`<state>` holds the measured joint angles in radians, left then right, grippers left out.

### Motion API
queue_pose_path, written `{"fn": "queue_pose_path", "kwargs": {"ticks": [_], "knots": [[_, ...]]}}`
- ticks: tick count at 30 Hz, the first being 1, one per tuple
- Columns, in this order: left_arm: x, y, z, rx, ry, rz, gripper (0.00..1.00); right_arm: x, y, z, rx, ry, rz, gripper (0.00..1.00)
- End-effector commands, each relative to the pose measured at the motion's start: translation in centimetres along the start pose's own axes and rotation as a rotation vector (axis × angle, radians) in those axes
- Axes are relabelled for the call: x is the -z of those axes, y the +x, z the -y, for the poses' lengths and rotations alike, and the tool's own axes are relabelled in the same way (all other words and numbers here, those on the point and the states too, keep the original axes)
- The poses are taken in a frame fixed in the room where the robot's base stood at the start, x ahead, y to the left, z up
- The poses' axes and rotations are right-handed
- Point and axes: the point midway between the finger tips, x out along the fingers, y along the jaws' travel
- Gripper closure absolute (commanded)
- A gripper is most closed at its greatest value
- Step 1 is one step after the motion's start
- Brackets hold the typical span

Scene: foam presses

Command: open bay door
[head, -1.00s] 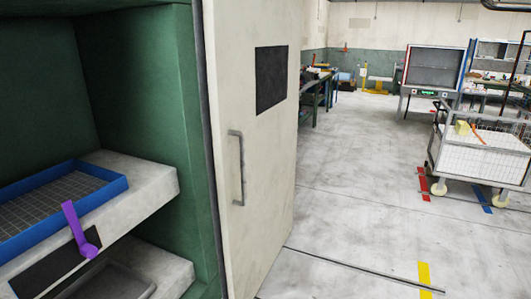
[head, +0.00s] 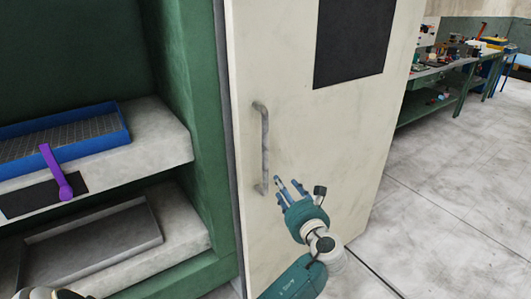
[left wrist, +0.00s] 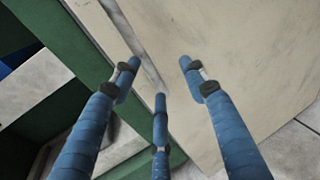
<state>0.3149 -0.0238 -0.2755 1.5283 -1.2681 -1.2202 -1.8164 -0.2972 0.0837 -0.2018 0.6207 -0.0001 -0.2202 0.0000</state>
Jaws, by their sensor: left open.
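The cream bay door (head: 330,130) stands right of the green frame, with a dark seam along its left edge. I see no clear opening at that edge. Its grey bar handle (head: 264,150) is upright near that edge. My left gripper (head: 288,184) is open and empty, just right of the handle's lower end in the head view. In the left wrist view, its spread blue fingers (left wrist: 158,80) face the door, and the grey handle (left wrist: 137,42) runs between the left and right fingers. Whether a finger touches the handle or door is unclear. My right gripper is not in view.
Left of the door, an open green bay (head: 175,110) has pale shelves, a blue-rimmed tray (head: 125,125), a grey tray (head: 150,240) and a purple lever (head: 50,160). A cluttered workbench (head: 430,78) stands at the back right. The floor (head: 440,220) right of the door is clear.

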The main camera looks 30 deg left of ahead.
Motion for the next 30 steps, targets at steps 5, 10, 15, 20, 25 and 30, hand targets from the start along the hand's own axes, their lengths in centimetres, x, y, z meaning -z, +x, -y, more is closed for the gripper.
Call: {"fn": "queue_pose_path", "kwargs": {"ticks": [5,10,15,20,25,30], "knots": [[-7.0,-0.8,-1.2,-0.084,0.07,0.115,0.56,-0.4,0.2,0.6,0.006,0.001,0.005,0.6],[-8.3,0.5,-1.6,-0.101,0.085,0.132,0.56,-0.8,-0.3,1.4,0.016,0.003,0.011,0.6],[-8.8,3.6,-1.8,-0.1,0.085,0.131,0.56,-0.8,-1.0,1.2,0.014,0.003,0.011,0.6],[-9.1,6.6,-2.1,-0.099,0.084,0.13,0.56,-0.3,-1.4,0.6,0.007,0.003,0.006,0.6],[-9.2,8.8,-2.2,-0.097,0.084,0.129,0.56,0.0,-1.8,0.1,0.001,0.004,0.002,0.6],[-9.2,9.6,-2.4,-0.096,0.083,0.128,0.56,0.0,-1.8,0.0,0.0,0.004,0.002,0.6]]}}
